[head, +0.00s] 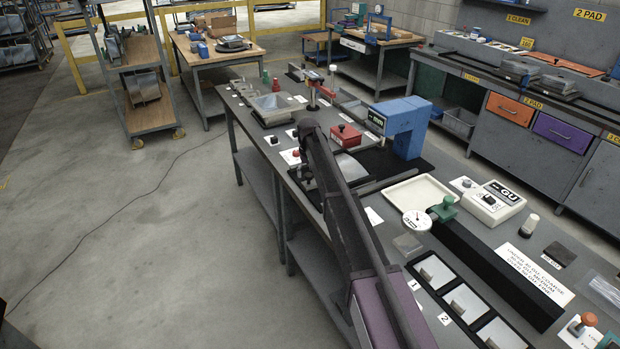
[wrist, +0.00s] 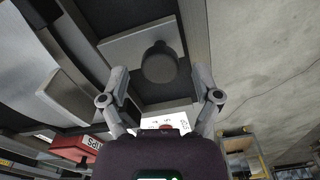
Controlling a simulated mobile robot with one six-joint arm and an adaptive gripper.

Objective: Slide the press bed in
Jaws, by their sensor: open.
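The blue press (head: 405,125) stands on the bench with its arm reaching over a black base. The press bed, a grey plate (head: 352,168), sits on the black base to the left of the press, out from under its head. In the wrist view the grey plate (wrist: 118,48) carries a dark round knob (wrist: 160,64). My gripper (wrist: 160,76) is open, with one finger on each side of the knob and no clear contact. In the head view my gripper (head: 304,172) is at the bench's left edge, and my arm hides the knob and part of the bed.
A red box (head: 344,136) and a white card (head: 290,157) with a red button lie beyond the bed. A cream tray (head: 421,191), a dial gauge (head: 417,220) and a long black bar (head: 495,270) lie nearer. The floor left of the bench is clear.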

